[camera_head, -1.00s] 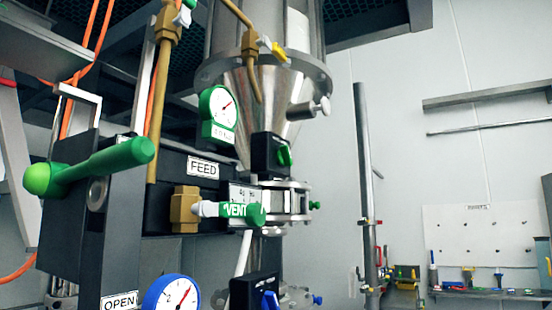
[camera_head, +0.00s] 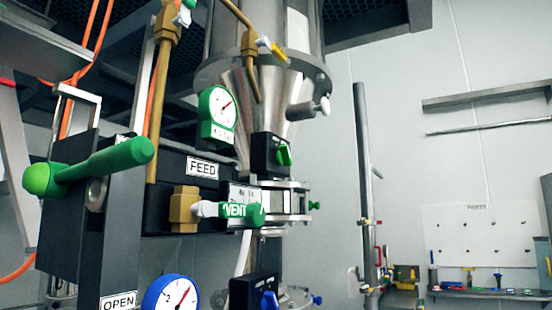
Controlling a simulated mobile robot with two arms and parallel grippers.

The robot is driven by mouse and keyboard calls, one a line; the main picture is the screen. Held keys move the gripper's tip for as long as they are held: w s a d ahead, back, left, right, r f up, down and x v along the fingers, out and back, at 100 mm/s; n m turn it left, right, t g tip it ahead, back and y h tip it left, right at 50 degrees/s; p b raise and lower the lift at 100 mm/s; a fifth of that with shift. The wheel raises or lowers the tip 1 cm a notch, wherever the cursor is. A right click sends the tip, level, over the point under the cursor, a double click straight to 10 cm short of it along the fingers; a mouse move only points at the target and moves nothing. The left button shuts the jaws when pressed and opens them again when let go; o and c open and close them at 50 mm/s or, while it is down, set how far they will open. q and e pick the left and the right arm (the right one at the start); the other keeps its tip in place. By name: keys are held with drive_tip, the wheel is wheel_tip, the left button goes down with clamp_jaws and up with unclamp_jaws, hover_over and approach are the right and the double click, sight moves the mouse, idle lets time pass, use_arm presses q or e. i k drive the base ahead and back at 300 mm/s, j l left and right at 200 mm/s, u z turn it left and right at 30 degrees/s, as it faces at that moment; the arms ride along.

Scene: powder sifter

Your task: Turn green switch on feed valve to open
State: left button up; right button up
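A black panel carries a white FEED label (camera_head: 202,167). A black box with a small green switch (camera_head: 284,155) sits to its right, in front of the steel cone. I cannot read any marking on that box. A large green lever handle (camera_head: 90,166) with a round end sticks out of the dark housing at the left, lying nearly level and tilted slightly up to the right. A green VENT handle (camera_head: 242,211) sits on a brass valve (camera_head: 184,209) below the FEED label. Neither of my grippers is in view.
A green-rimmed gauge (camera_head: 218,112) and a blue-rimmed gauge (camera_head: 172,298) stand out from the equipment. An OPEN label (camera_head: 118,301) is at the lower left. A black box has a blue switch (camera_head: 269,300) below. A vertical steel pole (camera_head: 365,190) stands right, before a tool shelf (camera_head: 490,293).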

sight(284, 157)
drive_tip(key=l+u, duration=0.75)
drive_tip(key=k+l+u, duration=0.15)
drive_tip(key=l+u, duration=0.2)
drive_tip(key=l, duration=0.15)
